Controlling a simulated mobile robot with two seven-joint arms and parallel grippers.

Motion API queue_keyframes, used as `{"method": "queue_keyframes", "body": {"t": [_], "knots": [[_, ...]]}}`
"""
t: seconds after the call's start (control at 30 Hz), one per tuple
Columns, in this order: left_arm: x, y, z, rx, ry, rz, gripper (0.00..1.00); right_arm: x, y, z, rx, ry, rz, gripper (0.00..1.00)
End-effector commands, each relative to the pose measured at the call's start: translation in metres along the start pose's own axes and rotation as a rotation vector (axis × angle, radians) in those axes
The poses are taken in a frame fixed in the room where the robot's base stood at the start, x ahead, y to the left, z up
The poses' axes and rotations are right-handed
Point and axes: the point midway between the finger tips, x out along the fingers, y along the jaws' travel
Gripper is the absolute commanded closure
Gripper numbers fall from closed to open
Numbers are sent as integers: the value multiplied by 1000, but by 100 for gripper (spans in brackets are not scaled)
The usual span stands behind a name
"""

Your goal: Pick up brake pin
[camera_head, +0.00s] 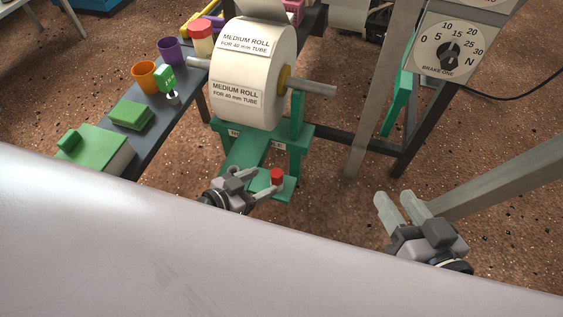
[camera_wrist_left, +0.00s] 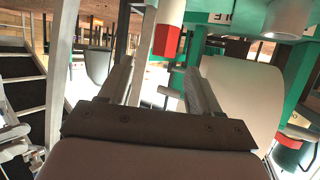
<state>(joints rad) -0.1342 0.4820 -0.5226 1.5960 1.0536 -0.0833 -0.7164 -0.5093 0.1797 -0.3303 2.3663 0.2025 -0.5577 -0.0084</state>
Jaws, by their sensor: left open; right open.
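The brake pin, a small red-topped piece (camera_head: 277,177), stands on the low green foot of the roll stand. In the left wrist view a red and pale piece (camera_wrist_left: 167,40), which looks like the same pin, shows past the fingertips, between the lines of the two fingers. My left gripper (camera_head: 266,181) is open, close beside the pin on its left. I cannot tell whether a finger touches it. My right gripper (camera_head: 393,197) is open and empty, over the floor well to the right of the pin.
A large white paper roll (camera_head: 252,75) hangs on a grey shaft in the green stand (camera_head: 298,130) above the pin. A dark bench (camera_head: 172,125) at left holds cups and green blocks. A grey post (camera_head: 370,100) and a brake dial (camera_head: 452,50) stand at right.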

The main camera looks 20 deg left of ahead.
Motion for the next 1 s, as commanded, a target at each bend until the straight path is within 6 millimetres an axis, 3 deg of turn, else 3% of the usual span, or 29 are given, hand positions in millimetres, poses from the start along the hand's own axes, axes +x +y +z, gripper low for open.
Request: {"method": "queue_keyframes", "body": {"t": [0.53, 0.83, 0.87, 1.0], "knots": [[65, -5, 5, -2, 2, -1, 37, -11, 11, 2, -119, 73, 48, 57], [71, -5, 4, -1, -1, 0, 37, -12, 11, 0, -131, 80, 53, 57], [71, -5, 4, -1, -1, 0, 40, -12, 11, 0, -131, 80, 53, 57], [70, -5, 4, -1, -1, 0, 86, -12, 11, 0, -131, 79, 52, 57]]}}
